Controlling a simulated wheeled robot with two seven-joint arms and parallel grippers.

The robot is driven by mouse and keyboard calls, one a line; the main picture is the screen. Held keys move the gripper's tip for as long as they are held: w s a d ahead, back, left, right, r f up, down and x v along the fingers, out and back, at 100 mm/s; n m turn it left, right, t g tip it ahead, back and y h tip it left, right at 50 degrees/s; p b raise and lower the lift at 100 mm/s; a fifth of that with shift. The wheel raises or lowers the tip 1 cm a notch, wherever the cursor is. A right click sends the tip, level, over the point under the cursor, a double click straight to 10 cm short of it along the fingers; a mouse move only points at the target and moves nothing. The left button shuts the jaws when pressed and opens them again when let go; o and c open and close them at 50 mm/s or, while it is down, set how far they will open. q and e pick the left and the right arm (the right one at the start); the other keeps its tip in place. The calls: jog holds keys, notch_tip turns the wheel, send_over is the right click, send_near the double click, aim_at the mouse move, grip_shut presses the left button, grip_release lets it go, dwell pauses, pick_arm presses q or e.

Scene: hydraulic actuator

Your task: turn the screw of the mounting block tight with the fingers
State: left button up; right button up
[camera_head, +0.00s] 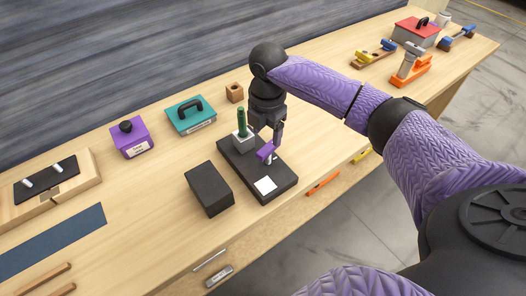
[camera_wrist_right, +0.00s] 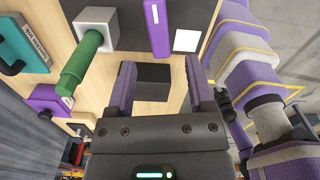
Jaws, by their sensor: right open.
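A black base plate (camera_head: 278,185) lies on the bench. On it are a grey block (camera_head: 242,141) holding an upright green rod (camera_head: 241,122), a purple bar-like piece (camera_head: 266,151) on a small light part, and a white square (camera_head: 265,186). Which part is the screw I cannot tell for sure. My right gripper (camera_head: 266,142) points down over the plate, close to the purple piece, fingers apart. In the right wrist view, the gripper (camera_wrist_right: 160,70) is open with nothing between its fingers; the purple piece (camera_wrist_right: 158,28) lies beyond the fingertips, apart from them. My left gripper is out of view.
A dark box (camera_head: 208,188) stands just left of the plate. A purple box (camera_head: 131,138), a teal case (camera_head: 191,116) and a small wooden block (camera_head: 235,92) stand behind. Orange (camera_head: 322,183) and yellow (camera_head: 362,155) pieces lie along the front edge. A red-lidded box (camera_head: 416,31) is at the far right.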

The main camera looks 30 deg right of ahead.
aim_at(266, 148)
notch_tip(266, 148, down, 5)
jog(key=shift+f+b, duration=0.15)
jog(key=shift+b, duration=0.55)
jog(key=shift+c, duration=0.5)
grip_shut()
jog(key=r+m+p, duration=0.1)
jog(key=p, duration=0.2)
jog(key=shift+a+m, duration=0.1)
jog(key=shift+m, duration=0.2)
jog(key=shift+w+f+p, duration=0.1)
jog(key=shift+f+p, duration=0.1)
jog(key=shift+p, duration=0.3)
jog(key=shift+f+m, duration=0.25)
jog(key=shift+m, duration=0.05)
